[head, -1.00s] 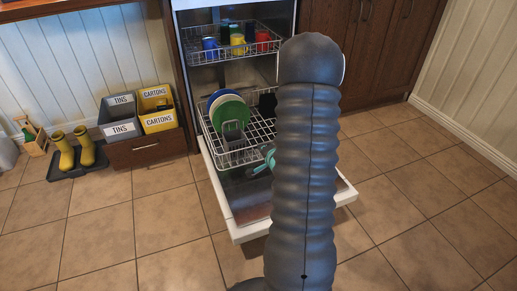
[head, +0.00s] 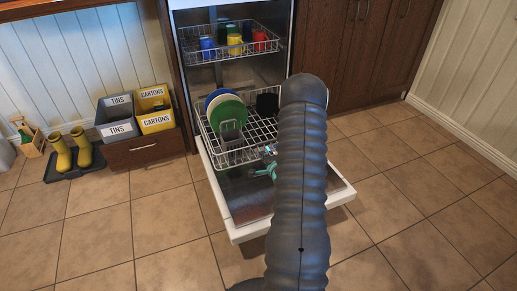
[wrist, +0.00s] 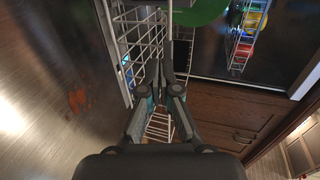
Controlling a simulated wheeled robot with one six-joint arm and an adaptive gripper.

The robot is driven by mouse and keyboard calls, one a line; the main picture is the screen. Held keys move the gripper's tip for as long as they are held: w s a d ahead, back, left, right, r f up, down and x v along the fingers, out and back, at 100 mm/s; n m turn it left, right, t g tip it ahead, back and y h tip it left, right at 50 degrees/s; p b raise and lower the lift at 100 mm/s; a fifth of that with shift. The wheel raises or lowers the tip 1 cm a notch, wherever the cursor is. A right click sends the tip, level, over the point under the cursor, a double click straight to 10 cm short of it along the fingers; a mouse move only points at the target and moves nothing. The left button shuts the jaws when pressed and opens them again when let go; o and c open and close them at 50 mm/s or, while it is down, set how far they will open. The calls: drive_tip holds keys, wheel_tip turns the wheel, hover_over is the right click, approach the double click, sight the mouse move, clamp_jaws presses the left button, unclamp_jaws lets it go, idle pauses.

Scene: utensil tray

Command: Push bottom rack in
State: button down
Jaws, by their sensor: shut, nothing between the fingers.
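The bottom rack (head: 262,132) is a white wire basket, pulled out over the open dishwasher door (head: 246,206). My gripper (head: 268,161) is at the rack's near front edge, partly hidden behind my arm. In the wrist view my gripper (wrist: 161,74) is shut and empty, with its fingertips close to the rack's wires (wrist: 147,38). I cannot tell whether they touch.
The top rack (head: 215,52), with several coloured cups, is also partly out above. Tins (head: 117,119) and cartons (head: 154,109) bins stand on a drawer at left, beside yellow boots (head: 72,152). Dark cabinets (head: 358,50) are at right. The tiled floor (head: 130,230) in front is clear.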

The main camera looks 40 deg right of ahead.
sight(256, 145)
drive_tip(key=shift+r+x, duration=0.2)
drive_tip(key=shift+x, duration=0.75)
drive_tip(key=shift+r+x, duration=0.15)
drive_tip(key=shift+x, duration=0.8)
drive_tip(key=shift+r+x, duration=0.2)
drive_tip(key=shift+x, duration=0.8)
drive_tip(key=shift+w, duration=0.2)
